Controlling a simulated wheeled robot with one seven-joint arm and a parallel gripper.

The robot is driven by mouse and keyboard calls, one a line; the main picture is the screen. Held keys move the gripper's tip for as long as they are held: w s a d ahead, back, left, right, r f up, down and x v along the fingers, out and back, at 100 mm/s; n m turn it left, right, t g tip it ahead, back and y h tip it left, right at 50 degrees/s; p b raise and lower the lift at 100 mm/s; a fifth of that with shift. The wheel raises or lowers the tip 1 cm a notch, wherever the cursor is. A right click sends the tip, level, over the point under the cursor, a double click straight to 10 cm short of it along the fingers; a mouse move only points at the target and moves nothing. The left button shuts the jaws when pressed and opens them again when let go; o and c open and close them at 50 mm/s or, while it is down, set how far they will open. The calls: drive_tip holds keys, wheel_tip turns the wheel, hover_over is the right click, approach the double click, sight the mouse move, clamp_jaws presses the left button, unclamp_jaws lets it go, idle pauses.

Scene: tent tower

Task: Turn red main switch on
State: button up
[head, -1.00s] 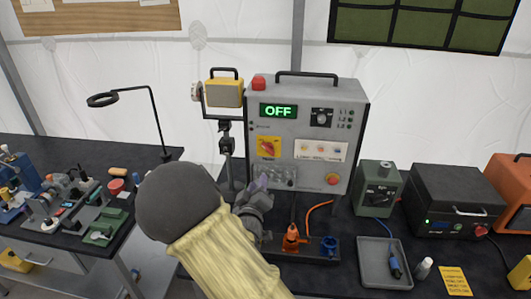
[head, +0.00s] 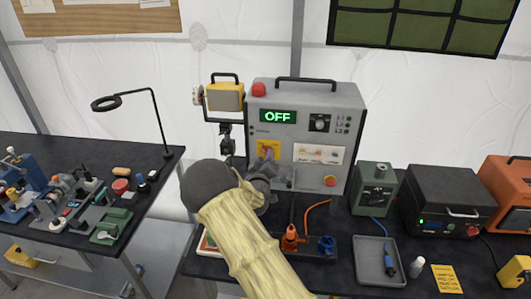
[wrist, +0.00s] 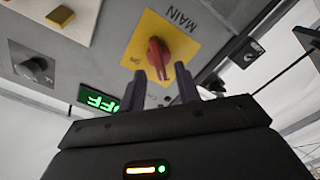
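The red main switch (wrist: 157,58) is a knob on a yellow plate (wrist: 186,35) marked MAIN, on the front of a grey control box (head: 345,110). In the wrist view the dark fingers of my gripper (wrist: 161,75) are apart, and the knob shows between their tips. Whether the fingers touch it I cannot tell. In the head view my gripper (head: 266,157) is in front of the yellow plate (head: 263,145) and hides most of the knob. The display (head: 277,116) on the box reads OFF in green.
A red button (head: 259,89) sits on top of the box and a black dial (head: 320,122) is on its front. A yellow lamp-like unit (head: 226,96) stands left of the box. A green device (head: 374,190) and a grey tray (head: 376,262) are to the right.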

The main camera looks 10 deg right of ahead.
drive_tip(key=shift+x, duration=0.8)
clamp_jaws()
